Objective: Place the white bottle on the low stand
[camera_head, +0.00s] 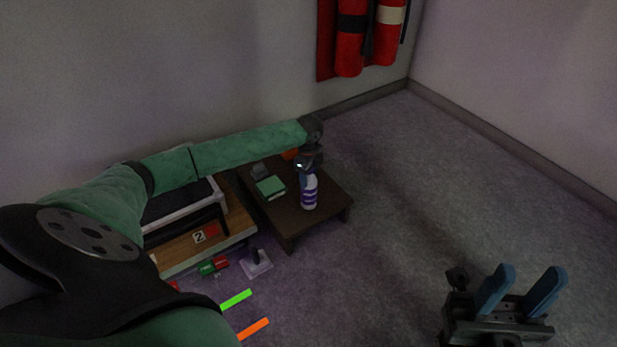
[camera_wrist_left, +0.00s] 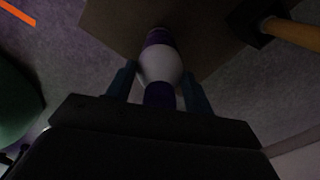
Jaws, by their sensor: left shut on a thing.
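The white bottle (camera_head: 309,191) has purple bands and stands out upright in the head view, at the front right part of the low dark stand (camera_head: 291,230). Whether its base touches the top I cannot tell. My left gripper (camera_head: 309,168) is at the bottle's upper part. In the left wrist view the bottle (camera_wrist_left: 160,66) sits between the two blue fingers of my left gripper (camera_wrist_left: 160,88), which is shut on it. The stand's brown top (camera_wrist_left: 110,22) shows behind the bottle. My right gripper (camera_head: 520,292) is empty, with its two blue fingers apart, over the floor at lower right.
A green box (camera_head: 270,187) and a grey object (camera_head: 259,171) are on the stand, left of the bottle. An orange object (camera_head: 290,154) is behind. A wooden bench (camera_head: 180,257) stands at left. Small coloured pieces lie on the floor below it.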

